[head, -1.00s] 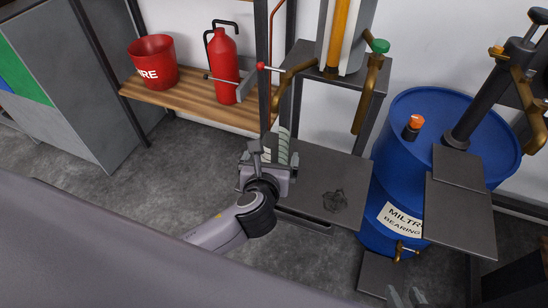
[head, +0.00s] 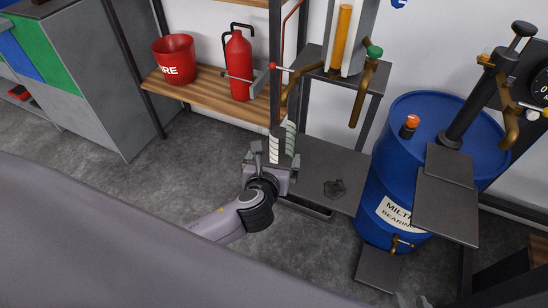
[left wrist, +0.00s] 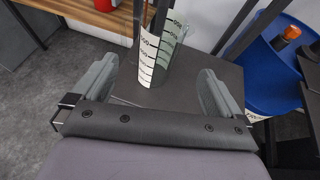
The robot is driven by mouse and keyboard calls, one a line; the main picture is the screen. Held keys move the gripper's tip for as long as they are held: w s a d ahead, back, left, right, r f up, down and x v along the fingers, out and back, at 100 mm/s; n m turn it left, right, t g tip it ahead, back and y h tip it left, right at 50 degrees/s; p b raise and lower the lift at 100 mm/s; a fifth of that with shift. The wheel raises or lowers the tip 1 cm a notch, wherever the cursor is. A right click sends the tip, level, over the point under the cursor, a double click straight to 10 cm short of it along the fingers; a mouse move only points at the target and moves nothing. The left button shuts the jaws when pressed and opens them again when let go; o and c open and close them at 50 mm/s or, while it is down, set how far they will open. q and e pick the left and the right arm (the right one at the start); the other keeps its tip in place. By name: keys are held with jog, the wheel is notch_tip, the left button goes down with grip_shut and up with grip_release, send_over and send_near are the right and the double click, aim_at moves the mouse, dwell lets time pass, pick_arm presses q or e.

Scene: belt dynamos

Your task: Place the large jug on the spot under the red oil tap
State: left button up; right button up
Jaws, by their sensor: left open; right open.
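The large jug, a clear cylinder with black scale marks (left wrist: 160,50), stands upright on the dark grey platform (head: 318,160). In the head view it shows partly behind my left gripper (head: 270,160). The spot beneath the jug is hidden. My right gripper (head: 411,299) shows only faintly at the bottom edge.
A blue drum (head: 385,180) stands at the right. A wooden shelf (head: 210,88) holds a red bucket (head: 176,60) and a red extinguisher (head: 239,65).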

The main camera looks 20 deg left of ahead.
pick_arm(q)
jog(key=s+f+n+g+h, duration=0.1)
jog(key=s+f+n, duration=0.1)
jog(key=s+n, duration=0.4)
jog(key=s+f+n+g+h, duration=0.1)
jog(key=s+n, duration=0.5)
jog(key=n, duration=0.9)
jog(key=s+a+f+n+g+h, duration=0.1)
jog(key=s+f+n+h, duration=0.2)
jog(key=s+n, duration=0.3)
jog(key=f+n, duration=0.1)
jog(key=n, duration=0.3)
jog(key=shift+s+f+n, duration=0.2)
jog(key=shift+s+n, duration=0.1)
jog(key=shift+s, duration=0.1)
jog(key=shift+a+r, duration=0.1)
notch_tip(320, 180, up, 7)
jog(key=a+p, duration=0.1)
jog(key=p, duration=0.8)
jog(key=shift+s, duration=0.35)
